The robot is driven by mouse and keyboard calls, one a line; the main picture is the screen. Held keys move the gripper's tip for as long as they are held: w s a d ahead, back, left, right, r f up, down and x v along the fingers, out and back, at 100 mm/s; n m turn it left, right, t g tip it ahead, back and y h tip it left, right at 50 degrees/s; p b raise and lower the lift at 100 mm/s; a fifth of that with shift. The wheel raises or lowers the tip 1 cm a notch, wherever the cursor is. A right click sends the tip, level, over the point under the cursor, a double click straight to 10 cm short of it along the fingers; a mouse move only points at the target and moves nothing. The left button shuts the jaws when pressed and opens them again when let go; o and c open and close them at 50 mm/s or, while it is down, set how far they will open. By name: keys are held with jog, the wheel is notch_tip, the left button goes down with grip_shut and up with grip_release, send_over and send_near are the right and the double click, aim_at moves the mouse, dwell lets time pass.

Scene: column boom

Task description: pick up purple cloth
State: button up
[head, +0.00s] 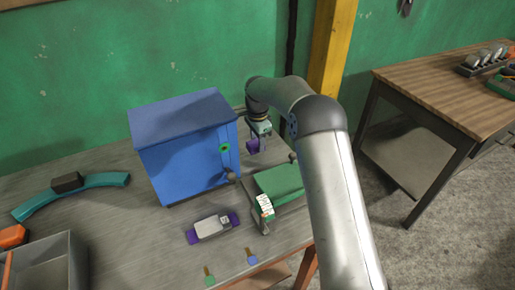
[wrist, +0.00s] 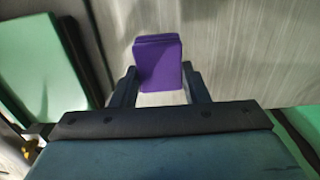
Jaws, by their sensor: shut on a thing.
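The purple cloth (wrist: 158,65) is a folded block held between the two fingers of my gripper (wrist: 158,88) in the wrist view. In the head view my gripper (head: 259,136) points down just right of the blue cabinet, with the purple cloth (head: 254,146) at its fingertips. My gripper is shut on the cloth. Whether the cloth touches the table below it is hard to tell.
The blue cabinet (head: 180,150) stands close to the left of my gripper. A green box (head: 279,183) lies in front of it. A white and purple item (head: 212,227) is nearer the front. A teal curved piece (head: 100,181) and a grey bin (head: 50,265) are at left.

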notch_tip(320, 180, up, 14)
jog(key=b, duration=0.1)
jog(key=shift+r, duration=0.15)
